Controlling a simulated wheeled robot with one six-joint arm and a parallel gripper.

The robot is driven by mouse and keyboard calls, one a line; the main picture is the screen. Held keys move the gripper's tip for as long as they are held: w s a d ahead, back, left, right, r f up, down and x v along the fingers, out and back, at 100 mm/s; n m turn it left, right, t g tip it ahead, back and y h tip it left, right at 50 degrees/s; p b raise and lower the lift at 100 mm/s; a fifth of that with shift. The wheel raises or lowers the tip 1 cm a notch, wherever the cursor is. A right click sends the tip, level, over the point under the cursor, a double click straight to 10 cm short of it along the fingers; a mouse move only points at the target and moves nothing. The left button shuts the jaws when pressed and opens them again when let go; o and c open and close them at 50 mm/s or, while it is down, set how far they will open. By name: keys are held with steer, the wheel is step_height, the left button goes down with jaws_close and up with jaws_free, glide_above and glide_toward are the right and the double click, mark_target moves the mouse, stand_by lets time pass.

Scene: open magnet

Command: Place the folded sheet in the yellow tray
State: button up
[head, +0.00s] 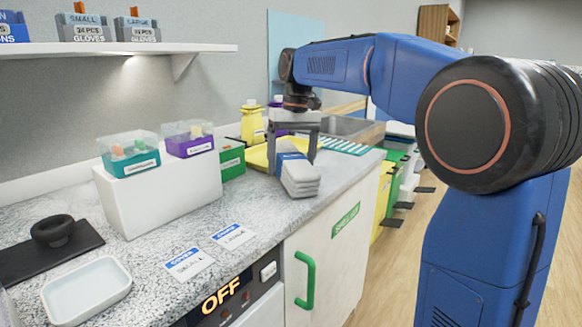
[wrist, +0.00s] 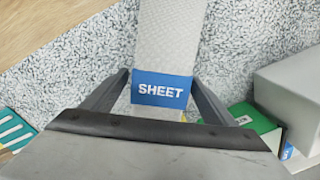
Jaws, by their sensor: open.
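The folded sheet (head: 301,182) is a pale, layered stack with a blue band, lying on the counter near its front edge. In the wrist view its blue band reads SHEET (wrist: 162,90). My gripper (head: 292,164) is open, pointing down over the banded end. In the wrist view its fingers (wrist: 160,76) stand on either side of the band, with a small gap visible at each side. The yellow tray (head: 257,157) appears as a flat yellow shape just behind and left of my gripper, partly hidden by it.
A green box (head: 232,160), a white block (head: 150,195) with two clear bins, and a yellow bottle (head: 252,122) stand left and behind. A metal basin (head: 350,128) and a striped turquoise item (head: 345,146) lie right. COVER cards (head: 188,263) and a white dish (head: 86,290) are nearer.

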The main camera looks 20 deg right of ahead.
steer(key=c, duration=1.6)
